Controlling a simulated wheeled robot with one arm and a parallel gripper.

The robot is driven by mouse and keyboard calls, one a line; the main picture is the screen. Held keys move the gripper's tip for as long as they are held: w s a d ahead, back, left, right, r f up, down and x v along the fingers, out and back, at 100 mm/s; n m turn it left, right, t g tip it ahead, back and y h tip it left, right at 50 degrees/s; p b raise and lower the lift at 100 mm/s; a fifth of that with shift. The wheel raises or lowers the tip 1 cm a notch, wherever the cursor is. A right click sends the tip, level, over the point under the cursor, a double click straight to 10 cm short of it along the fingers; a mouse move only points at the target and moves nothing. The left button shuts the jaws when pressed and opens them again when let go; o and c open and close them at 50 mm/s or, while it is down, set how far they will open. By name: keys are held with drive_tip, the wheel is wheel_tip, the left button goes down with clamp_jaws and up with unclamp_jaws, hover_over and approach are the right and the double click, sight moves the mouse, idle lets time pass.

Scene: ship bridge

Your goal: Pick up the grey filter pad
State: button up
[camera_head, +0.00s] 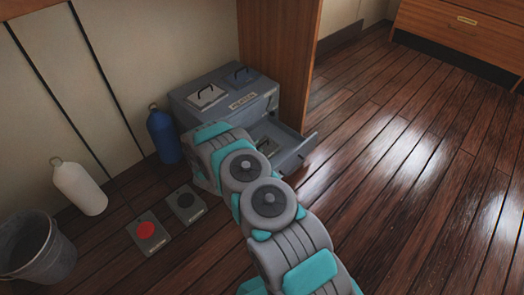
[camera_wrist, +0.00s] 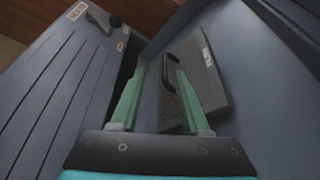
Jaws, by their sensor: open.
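A grey filter pad (camera_wrist: 205,85) with a dark loop handle and a small pale label lies tilted inside the open drawer (camera_wrist: 262,100) in the wrist view. In the head view a pad (camera_head: 266,147) shows partly in the drawer (camera_head: 301,153), behind my arm. My gripper (camera_wrist: 160,76) has two green fingers, spread apart and empty. The right finger overlaps the pad and its handle in the picture; whether it touches cannot be told. In the head view my arm hides the gripper.
The grey cabinet (camera_head: 243,112) carries a light pad (camera_head: 206,97) and a dark pad (camera_head: 241,76). A blue bottle (camera_head: 163,138), white bottle (camera_head: 80,188), bin (camera_head: 38,250), red-disc pad (camera_head: 147,232) and black-disc pad (camera_head: 186,204) are left. Floor at right is clear.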

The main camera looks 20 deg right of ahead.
sight(263, 147)
drive_tip(key=d, duration=0.1)
drive_tip(key=w+d+f, duration=0.1)
drive_tip(key=d, duration=0.1)
drive_tip(key=shift+w+d+f, duration=0.2)
drive_tip(key=shift+w+d, duration=0.1)
drive_tip(key=shift+d, duration=0.1)
drive_tip(key=shift+w+d, duration=0.25)
clamp_jaws()
idle(1.0)
